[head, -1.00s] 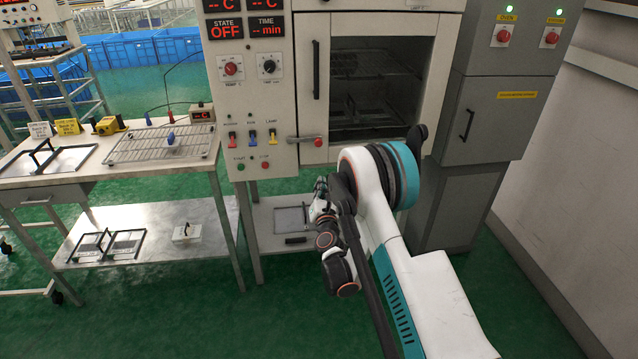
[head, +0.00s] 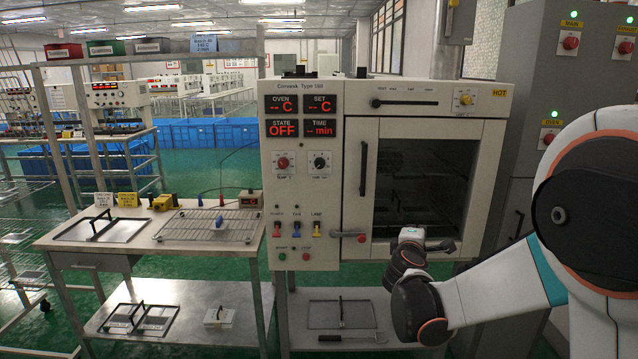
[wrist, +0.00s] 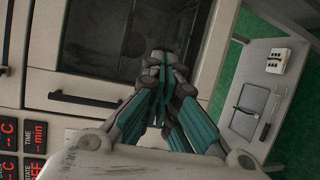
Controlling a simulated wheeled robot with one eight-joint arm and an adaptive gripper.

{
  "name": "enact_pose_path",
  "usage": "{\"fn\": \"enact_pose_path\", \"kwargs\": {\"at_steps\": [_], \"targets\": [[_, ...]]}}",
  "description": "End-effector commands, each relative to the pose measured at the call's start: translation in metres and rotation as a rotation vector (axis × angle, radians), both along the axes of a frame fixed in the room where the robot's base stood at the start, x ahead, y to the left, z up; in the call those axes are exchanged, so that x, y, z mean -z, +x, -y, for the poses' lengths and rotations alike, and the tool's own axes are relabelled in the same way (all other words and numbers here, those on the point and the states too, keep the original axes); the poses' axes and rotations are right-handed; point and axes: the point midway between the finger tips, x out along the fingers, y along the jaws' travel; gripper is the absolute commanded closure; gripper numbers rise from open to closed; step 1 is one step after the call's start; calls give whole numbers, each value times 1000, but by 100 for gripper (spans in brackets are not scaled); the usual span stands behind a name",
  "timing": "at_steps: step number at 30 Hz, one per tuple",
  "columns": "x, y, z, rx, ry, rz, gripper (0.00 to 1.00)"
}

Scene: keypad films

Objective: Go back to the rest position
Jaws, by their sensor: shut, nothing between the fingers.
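My gripper (wrist: 163,58) is shut and empty in the wrist view, its teal-lined fingers meeting in front of the oven. In the head view my arm comes in from the right and bends at a dark joint, with the gripper (head: 442,246) in front of the lower part of the oven door. The oven (head: 305,185) is a cream cabinet whose display reads OFF. Its glass door (head: 420,180) looks closed, with a dark handle on the left. I cannot tell whether the gripper touches the door.
A bench (head: 70,235) at left holds a wire rack (head: 208,226), a framed screen (head: 103,230) and a yellow device (head: 164,202). A shelf under the oven bears a flat tray (head: 342,314). Grey electrical cabinets (head: 535,100) stand at right. Green floor shows between the furniture.

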Motion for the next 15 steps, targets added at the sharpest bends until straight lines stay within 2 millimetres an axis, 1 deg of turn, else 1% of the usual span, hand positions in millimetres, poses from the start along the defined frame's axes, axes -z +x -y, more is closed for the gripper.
{"fn": "enact_pose_path", "kwargs": {"at_steps": [1, 5, 6, 11, 15], "targets": [[-9, -15, 5, 23, 62, -4, 100], [-22, -51, 15, 84, 228, -16, 100], [-24, -63, 18, 103, 281, -21, 100], [-30, -113, 22, 180, 483, -42, 100], [-30, -160, 21, 247, 658, -67, 100]]}}
